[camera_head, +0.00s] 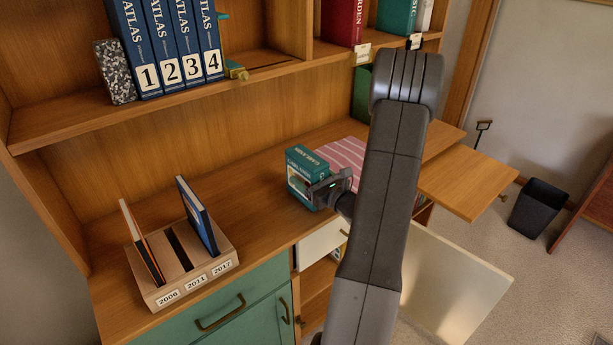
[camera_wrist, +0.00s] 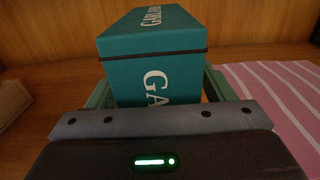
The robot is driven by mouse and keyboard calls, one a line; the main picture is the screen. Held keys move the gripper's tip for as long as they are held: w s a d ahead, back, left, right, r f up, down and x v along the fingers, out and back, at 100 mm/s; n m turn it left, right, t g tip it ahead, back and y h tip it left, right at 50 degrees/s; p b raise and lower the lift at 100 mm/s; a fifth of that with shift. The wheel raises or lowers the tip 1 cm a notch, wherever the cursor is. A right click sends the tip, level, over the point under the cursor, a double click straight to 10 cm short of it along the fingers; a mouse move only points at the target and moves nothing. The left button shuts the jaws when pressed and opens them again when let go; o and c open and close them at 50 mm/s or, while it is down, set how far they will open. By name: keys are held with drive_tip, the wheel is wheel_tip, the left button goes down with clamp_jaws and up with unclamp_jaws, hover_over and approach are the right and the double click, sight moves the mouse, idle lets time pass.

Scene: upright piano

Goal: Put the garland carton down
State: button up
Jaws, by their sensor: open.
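The garland carton (camera_head: 300,172) is a teal box with white lettering and a dark band under its lid. It stands upright on the wooden desk top (camera_head: 262,190), at the left edge of a pink striped cloth. In the wrist view the carton (camera_wrist: 152,60) fills the middle, right in front of my gripper (camera_wrist: 160,100). My gripper also shows in the head view (camera_head: 322,190), at the carton's near side. Its jaws are open, with one green finger on either side of the carton. Whether a finger touches it cannot be told.
The pink striped cloth (camera_head: 343,157) lies right of the carton. A wooden sorter (camera_head: 208,258) marked 2006, 2011 and 2017 stands at the left, holding thin books. Numbered atlases (camera_head: 170,45) stand on the shelf above. The desk between sorter and carton is clear.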

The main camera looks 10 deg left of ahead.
drive_tip(key=shift+w+a, duration=0.1)
drive_tip(key=shift+a, duration=0.05)
drive_tip(key=c, duration=1.4)
drive_tip(key=shift+o, duration=0.2)
